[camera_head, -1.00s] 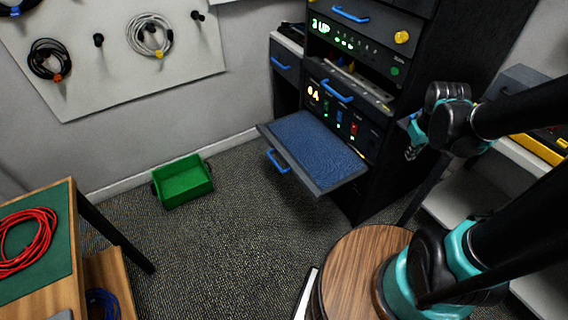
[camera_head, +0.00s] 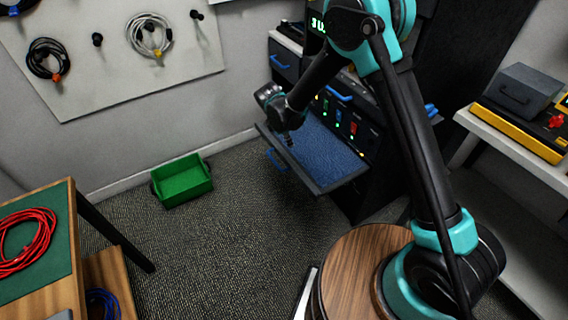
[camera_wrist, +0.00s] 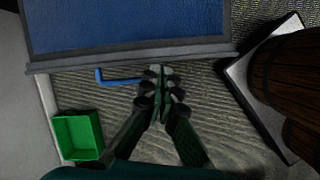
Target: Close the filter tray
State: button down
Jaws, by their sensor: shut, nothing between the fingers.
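The filter tray (camera_head: 328,154) is a blue-surfaced, grey-edged tray pulled out from the dark rack, with a blue handle (camera_head: 276,160) on its front. In the head view my gripper (camera_head: 288,141) points down near the tray's left front part and overlaps its edge. In the wrist view the tray (camera_wrist: 128,25) fills the top, and its blue handle (camera_wrist: 118,76) lies just left of the fingertips. There my gripper (camera_wrist: 160,75) is shut and empty, in front of the tray's front edge. I cannot tell whether it touches the handle.
A green bin (camera_head: 182,181) stands on the floor to the left. A table with a red cable (camera_head: 27,240) is at lower left. A shelf with a yellow-and-black case (camera_head: 519,130) is at right. The carpet before the rack is free.

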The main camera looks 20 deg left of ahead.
aim_at(281, 169)
jog(key=s+a+f+n, duration=0.3)
jog(key=s+a+f, duration=0.2)
jog(key=a+f, duration=0.15)
jog(key=shift+t, duration=0.3)
jog(key=x, duration=0.3)
jog(key=w+x, duration=0.1)
jog(key=x, duration=0.2)
jog(key=w+d+r+x, duration=0.1)
jog(key=x, duration=0.3)
jog(key=shift+f, duration=0.15)
jog(key=shift+w+d, duration=0.4)
jog(key=shift+w, duration=0.25)
